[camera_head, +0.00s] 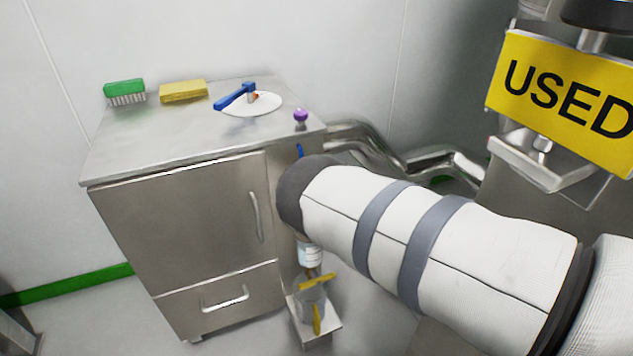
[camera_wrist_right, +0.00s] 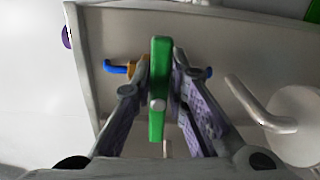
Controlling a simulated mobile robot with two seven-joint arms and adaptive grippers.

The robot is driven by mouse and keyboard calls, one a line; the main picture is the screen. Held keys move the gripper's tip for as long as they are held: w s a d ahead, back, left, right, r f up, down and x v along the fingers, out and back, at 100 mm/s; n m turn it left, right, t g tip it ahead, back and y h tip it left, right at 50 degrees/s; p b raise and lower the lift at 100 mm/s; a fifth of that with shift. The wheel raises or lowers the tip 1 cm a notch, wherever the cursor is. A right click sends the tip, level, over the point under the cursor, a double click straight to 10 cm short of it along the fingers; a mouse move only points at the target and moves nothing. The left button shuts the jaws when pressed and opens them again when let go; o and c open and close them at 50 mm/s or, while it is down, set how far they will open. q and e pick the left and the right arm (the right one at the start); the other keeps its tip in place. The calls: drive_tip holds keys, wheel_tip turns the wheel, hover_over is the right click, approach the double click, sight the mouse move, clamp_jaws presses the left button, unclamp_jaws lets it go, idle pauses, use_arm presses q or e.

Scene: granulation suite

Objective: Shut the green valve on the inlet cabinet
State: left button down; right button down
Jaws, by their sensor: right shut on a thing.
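The green valve handle (camera_wrist_right: 157,122) shows in the right wrist view as a long bar with a round pivot near its middle. My right gripper (camera_wrist_right: 161,72) is shut on it, with one finger on each side. The steel inlet cabinet (camera_head: 190,205) stands left of centre in the head view, and its panel (camera_wrist_right: 215,35) fills the back of the wrist view. My right arm reaches in from the right to the cabinet's narrow right part. It hides the green valve and my right gripper in the head view. My left gripper is not in view.
On the cabinet top are a green brush (camera_head: 125,92), a yellow sponge (camera_head: 183,91), a blue-handled valve (camera_head: 236,97) on a white disc, and a purple knob (camera_head: 300,115). Pipes (camera_head: 365,140) run behind. A stand (camera_head: 318,327) with a beaker is below. A USED sign (camera_head: 565,95) hangs right.

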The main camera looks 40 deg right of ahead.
drive_tip(key=shift+r+m, duration=0.1)
drive_tip(key=shift+m, duration=0.4)
drive_tip(key=c, duration=1.5)
unclamp_jaws()
drive_tip(key=shift+c, duration=0.2)
drive_tip(key=v, duration=1.2)
